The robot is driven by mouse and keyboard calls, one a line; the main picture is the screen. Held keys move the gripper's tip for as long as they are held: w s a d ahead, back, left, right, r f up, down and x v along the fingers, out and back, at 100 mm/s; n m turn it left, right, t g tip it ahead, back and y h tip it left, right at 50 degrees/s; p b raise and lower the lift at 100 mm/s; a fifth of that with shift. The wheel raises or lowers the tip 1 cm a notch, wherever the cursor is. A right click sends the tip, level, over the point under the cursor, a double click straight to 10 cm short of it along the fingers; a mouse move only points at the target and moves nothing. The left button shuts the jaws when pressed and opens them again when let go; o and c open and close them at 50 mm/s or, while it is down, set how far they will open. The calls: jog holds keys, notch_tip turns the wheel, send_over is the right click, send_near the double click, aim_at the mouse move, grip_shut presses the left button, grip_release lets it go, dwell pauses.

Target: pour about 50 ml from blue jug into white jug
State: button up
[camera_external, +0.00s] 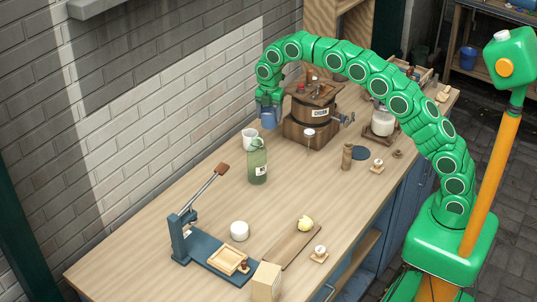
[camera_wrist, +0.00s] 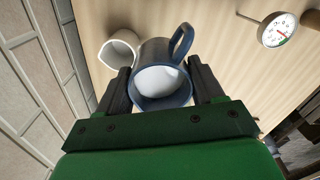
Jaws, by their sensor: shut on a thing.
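The blue jug (camera_wrist: 153,52) is between the two dark fingers of my gripper (camera_wrist: 163,92) in the wrist view, and my gripper is shut on it. White shows inside its open mouth. In the external view the blue jug (camera_external: 268,118) hangs from my gripper (camera_external: 268,100) above the counter. The white jug (camera_external: 249,137) stands upright on the counter just below and left of the blue jug. It also shows in the wrist view (camera_wrist: 120,50), left of the blue jug. I cannot tell whether the two jugs touch. No stream of liquid shows.
A wooden churn (camera_external: 311,118) with a crank stands to the right. A dial thermometer (camera_wrist: 277,29) is at the wrist view's upper right. A blue press (camera_external: 205,240) is at the front; the brick wall is at left.

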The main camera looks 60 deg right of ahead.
aim_at(264, 111)
jog(key=w+d+f+n, duration=0.1)
jog(key=w+d+f, duration=0.1)
jog(key=w, duration=0.1)
jog(key=w+d+f+n, duration=0.1)
jog(key=w, duration=0.1)
jog(key=shift+d+n, duration=0.3)
jog(key=w+d+f+n, duration=0.2)
jog(key=d+f, duration=0.1)
jog(key=w+d+f, duration=0.1)
jog(key=d+f, duration=0.1)
jog(key=shift+w+d+f+n, duration=0.1)
jog(key=shift+w+f+n, duration=0.1)
jog(key=shift+w+n, duration=0.2)
jog(key=shift+w+d+f+n, duration=0.25)
jog(key=shift+d+f+n, duration=0.05)
jog(key=shift+d+f, duration=0.3)
jog(key=shift+a, duration=0.1)
